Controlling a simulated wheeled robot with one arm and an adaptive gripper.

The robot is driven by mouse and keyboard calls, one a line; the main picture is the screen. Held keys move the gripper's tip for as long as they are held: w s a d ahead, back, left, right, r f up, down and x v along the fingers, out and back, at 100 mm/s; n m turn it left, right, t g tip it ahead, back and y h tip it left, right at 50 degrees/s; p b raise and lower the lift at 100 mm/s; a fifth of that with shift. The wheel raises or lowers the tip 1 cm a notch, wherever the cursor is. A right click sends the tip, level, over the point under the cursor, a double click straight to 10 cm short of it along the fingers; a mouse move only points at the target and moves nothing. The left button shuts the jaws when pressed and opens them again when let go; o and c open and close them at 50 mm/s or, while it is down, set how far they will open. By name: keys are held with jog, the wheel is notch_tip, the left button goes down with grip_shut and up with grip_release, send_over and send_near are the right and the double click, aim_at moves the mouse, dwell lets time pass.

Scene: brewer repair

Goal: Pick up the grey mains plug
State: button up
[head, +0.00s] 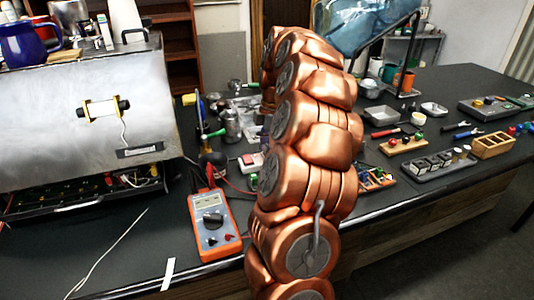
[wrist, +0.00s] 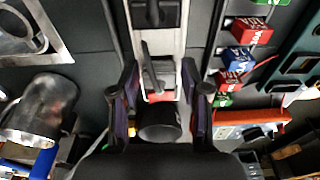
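In the wrist view my gripper (wrist: 159,92) is open, its two dark fingers with purple pads apart. Between and just beyond them is a small grey block (wrist: 160,72), which looks like the grey mains plug, on a pale strip (wrist: 174,18) with a red part beside it. A gap shows on both sides of the block, and I cannot tell its height relative to the fingertips. A dark round piece (wrist: 159,122) lies nearer, between the fingers. In the head view my copper arm hides the gripper and the plug.
Red and blue small boxes (wrist: 240,58) stand right of the strip in the wrist view. A metal cylinder (wrist: 40,108) is at left. In the head view, an orange multimeter (head: 213,222) and an opened brewer (head: 80,105) stand left of my arm; trays (head: 435,109) and tools lie right.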

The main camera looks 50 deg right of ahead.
grip_shut()
jog(key=shift+r, duration=0.15)
